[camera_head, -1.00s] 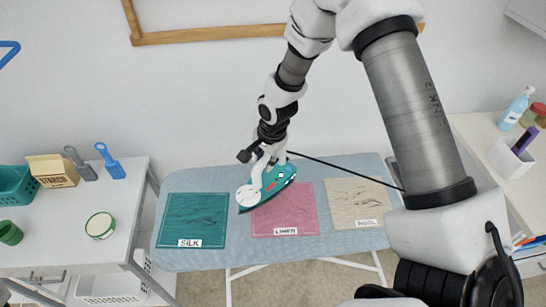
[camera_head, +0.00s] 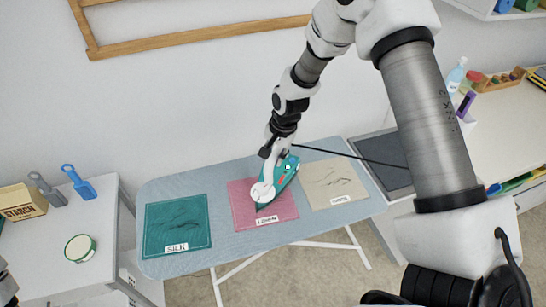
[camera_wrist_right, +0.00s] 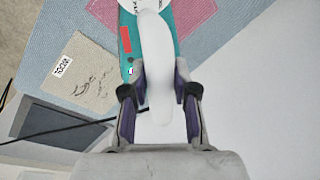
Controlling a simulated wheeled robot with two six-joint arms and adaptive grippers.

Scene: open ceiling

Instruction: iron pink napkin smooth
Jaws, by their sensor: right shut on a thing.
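The pink napkin (camera_head: 243,208) lies flat on the blue ironing board, with a LINEN label at its front edge. No dark creases show on its uncovered part. A teal and white iron (camera_head: 287,177) rests over the napkin's middle and upper right, hiding that part. I cannot tell whether its sole touches the cloth. My right gripper (camera_head: 274,158) is shut on the iron's white handle. In the right wrist view the handle (camera_wrist_right: 155,62) runs between the fingers (camera_wrist_right: 160,92), and a corner of the pink napkin (camera_wrist_right: 196,14) shows.
On the ironing board (camera_head: 222,251), a creased teal cloth (camera_head: 160,222) marked SILK lies left and a creased beige cloth (camera_head: 325,175) lies right. The iron's black cord (camera_head: 350,157) runs right. A side table (camera_head: 55,265) stands left, a white counter (camera_head: 500,120) right.

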